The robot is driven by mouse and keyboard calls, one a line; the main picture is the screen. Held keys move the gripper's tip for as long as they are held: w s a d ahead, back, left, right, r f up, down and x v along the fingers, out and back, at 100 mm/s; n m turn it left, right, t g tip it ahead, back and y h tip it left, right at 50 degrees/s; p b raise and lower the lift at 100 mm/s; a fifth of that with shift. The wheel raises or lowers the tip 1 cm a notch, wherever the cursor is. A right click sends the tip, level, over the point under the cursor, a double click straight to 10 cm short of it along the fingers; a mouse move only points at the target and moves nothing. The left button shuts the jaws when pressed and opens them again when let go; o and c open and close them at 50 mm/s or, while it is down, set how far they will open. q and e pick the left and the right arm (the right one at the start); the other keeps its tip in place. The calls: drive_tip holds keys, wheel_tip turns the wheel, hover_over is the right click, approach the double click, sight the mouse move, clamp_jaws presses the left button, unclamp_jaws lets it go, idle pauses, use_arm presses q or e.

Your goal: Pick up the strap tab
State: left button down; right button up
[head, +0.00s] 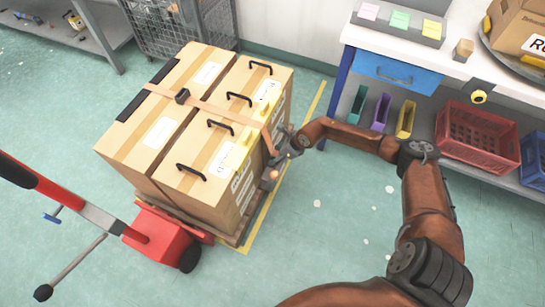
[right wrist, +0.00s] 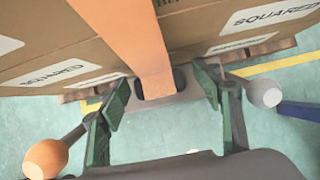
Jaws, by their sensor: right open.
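An orange-tan strap (head: 215,108) runs across the top of the cardboard boxes and over their right edge. In the right wrist view the strap (right wrist: 128,35) hangs down the box side, and its lower end, the strap tab (right wrist: 156,86), lies between my fingers, in front of a grey plate with dark ends. My right gripper (head: 275,160) is at the right side of the boxes. In the wrist view its green-padded fingers (right wrist: 163,97) are open, one on each side of the tab, with gaps showing. My left gripper is out of view.
The handled boxes (head: 205,150) stand on a pallet with a red pallet jack (head: 165,240) at the front left. A workbench (head: 455,60) with a red crate (head: 478,137) below is at the right. A wire cage (head: 180,25) stands behind. Floor at lower middle is clear.

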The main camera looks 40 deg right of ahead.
drive_tip(key=c, duration=1.3)
